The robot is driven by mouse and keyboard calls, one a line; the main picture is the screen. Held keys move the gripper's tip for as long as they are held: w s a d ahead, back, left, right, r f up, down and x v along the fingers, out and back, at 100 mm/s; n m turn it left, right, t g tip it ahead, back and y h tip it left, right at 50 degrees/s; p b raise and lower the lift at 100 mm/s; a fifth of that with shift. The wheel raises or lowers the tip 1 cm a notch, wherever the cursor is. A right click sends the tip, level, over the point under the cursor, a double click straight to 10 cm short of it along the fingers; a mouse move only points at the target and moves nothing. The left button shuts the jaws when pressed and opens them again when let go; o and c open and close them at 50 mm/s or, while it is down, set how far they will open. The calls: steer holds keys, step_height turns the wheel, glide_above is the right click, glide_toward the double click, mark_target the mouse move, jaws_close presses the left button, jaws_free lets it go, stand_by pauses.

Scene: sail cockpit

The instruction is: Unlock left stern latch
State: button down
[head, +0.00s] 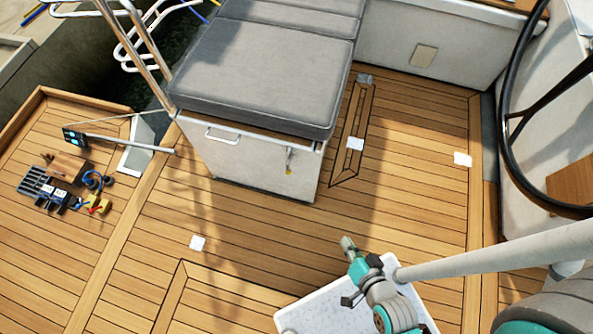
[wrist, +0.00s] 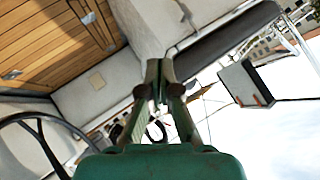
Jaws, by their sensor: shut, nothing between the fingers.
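A small metal latch (head: 289,160) with a yellowish lower tip hangs on the front of a white locker (head: 240,172), near its right corner. A grey cushioned seat (head: 265,70) tops the locker. My gripper (head: 347,243) is below and right of the latch in the head view, clearly apart from it, above the deck. In the wrist view, the fingers of my gripper (wrist: 158,68) are together with nothing between them. The grey cushion also shows there as a dark band (wrist: 225,35). I cannot make out the latch's exact position in that view.
A white handle (head: 223,136) sits on the locker front. A black steering wheel (head: 515,120) stands at the right. Tools and small parts (head: 68,190) lie on the deck at left. The planked deck (head: 250,235) before the locker is mostly clear.

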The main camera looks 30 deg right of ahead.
steer(key=w+f+m+g+y, duration=0.1)
steer(key=w+f+m+g, duration=0.1)
steer(key=w+f+m, duration=0.55)
steer(key=m+g+y, duration=0.3)
steer(key=m+y, duration=0.4)
steer(key=m, duration=0.3)
glide_toward(290, 172)
steer(key=s+d+f+x, duration=0.1)
steer(key=x, duration=0.4)
steer(key=shift+w+a+f+n, duration=0.1)
steer(key=shift+w+a+n, duration=0.15)
steer(key=shift+w+a, duration=0.55)
